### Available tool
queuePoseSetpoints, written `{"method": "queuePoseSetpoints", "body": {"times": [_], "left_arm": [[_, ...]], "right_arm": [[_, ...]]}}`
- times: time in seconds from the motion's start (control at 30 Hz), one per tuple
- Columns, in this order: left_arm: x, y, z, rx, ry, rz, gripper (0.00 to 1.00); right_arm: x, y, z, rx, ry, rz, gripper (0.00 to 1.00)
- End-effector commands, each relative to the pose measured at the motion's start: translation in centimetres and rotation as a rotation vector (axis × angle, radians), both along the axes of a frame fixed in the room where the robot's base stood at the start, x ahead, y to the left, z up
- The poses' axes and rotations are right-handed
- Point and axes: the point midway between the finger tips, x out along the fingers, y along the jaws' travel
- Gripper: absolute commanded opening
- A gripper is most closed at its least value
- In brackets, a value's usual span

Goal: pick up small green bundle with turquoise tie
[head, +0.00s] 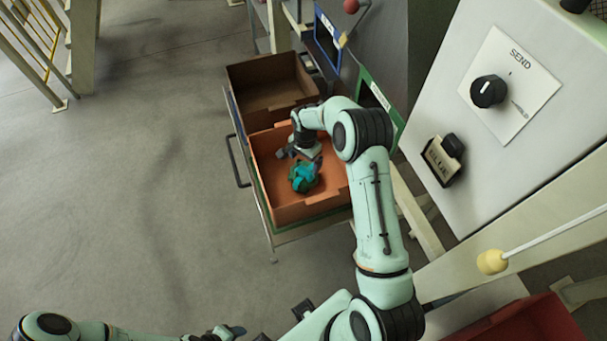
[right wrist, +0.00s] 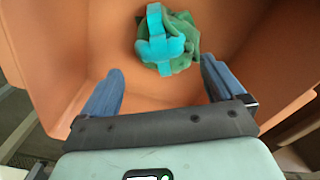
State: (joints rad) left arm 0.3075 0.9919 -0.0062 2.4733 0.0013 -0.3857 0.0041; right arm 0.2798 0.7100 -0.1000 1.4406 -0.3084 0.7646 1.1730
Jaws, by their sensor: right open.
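The small green bundle with its turquoise tie (head: 304,177) lies in the orange bin (head: 284,214). In the right wrist view the bundle (right wrist: 167,40) rests on the bin floor, with the turquoise tie wrapped across its top. My right gripper (head: 302,157) is inside the bin, right beside the bundle. In the right wrist view its two blue fingers (right wrist: 160,82) are spread apart and empty, with the bundle just beyond their tips. My left gripper (head: 238,331) is at the bottom edge of the head view, far from the bin; its jaws are too unclear to read.
A brown bin (head: 268,85), which looks empty, sits behind the orange one on the same cart. A grey panel with a black knob (head: 489,91) stands at the right. A red container (head: 530,325) is at bottom right. Open floor (head: 130,180) lies to the left.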

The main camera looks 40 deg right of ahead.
Motion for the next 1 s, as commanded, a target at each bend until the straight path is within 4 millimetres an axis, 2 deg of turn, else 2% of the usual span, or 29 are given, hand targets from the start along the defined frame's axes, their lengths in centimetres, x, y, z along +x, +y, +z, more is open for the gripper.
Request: {"method": "queuePoseSetpoints", "body": {"times": [0.17, 0.43, 0.73, 0.97, 1.0], "left_arm": [[0.2, 0.0, 0.3, 0.0, -0.002, 0.0, 0.55], [0.7, 0.0, 1.0, 0.0, -0.009, 0.0, 0.55], [0.7, 0.0, 1.0, -0.001, -0.008, 0.0, 0.55], [0.7, 0.0, 1.0, -0.001, -0.008, 0.0, 0.55], [0.7, 0.0, 1.0, -0.001, -0.008, 0.0, 0.55]], "right_arm": [[0.0, -0.1, -1.3, 0.001, 0.001, 0.0, 0.96], [0.1, -0.1, -5.0, 0.0, 0.0, -0.001, 0.96], [0.1, -0.1, -5.6, -0.001, -0.001, 0.0, 0.96], [0.1, -0.1, -5.6, -0.001, -0.001, 0.0, 0.21], [0.1, -0.1, -5.6, -0.001, -0.001, 0.0, 0.08]]}}
